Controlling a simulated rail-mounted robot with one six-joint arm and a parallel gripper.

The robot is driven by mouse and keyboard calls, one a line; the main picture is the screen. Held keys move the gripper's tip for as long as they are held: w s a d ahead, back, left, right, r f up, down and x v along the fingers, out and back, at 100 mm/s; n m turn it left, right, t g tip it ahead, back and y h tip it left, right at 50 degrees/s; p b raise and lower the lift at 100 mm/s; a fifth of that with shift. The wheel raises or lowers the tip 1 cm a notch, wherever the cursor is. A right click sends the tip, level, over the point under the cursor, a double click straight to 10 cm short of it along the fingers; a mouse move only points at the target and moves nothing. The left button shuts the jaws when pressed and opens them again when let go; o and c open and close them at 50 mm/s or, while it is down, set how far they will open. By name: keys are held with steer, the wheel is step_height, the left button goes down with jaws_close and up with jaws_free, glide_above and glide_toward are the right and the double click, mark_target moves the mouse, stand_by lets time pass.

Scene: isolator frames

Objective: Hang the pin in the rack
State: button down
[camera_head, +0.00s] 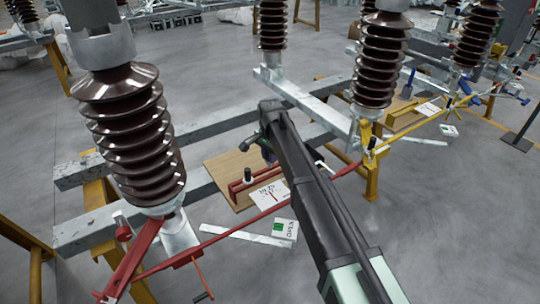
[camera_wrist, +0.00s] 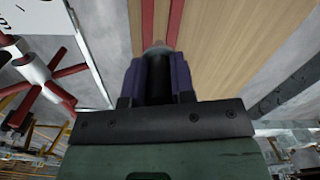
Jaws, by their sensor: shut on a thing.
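The red rack (camera_head: 236,187) sits on a wooden board (camera_head: 222,168) between the grey beams, left of my arm in the head view. Its two parallel red bars (camera_wrist: 175,18) run over the board at the top of the wrist view. My gripper (camera_wrist: 160,72) points at these bars, with its purple fingers shut on the pin. In the head view my gripper (camera_head: 267,153) is small and partly hidden by my arm, above the board. I cannot tell whether the pin touches the rack.
Tall brown ribbed insulators (camera_head: 130,130) stand on the beams to the left and at the back. A long red rod (camera_head: 230,232) crosses in front of the board. A white dial plate (camera_head: 268,194) and an OPEN sign (camera_head: 284,232) are close by. Grey floor lies open around the frame.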

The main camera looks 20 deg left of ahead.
steer(key=shift+f+b, duration=2.25)
steer(key=shift+f, duration=0.15)
steer(key=c, duration=0.9)
jaws_free()
steer(key=shift+r, duration=0.1)
step_height(320, 180, up, 11)
steer(key=p, duration=1.1)
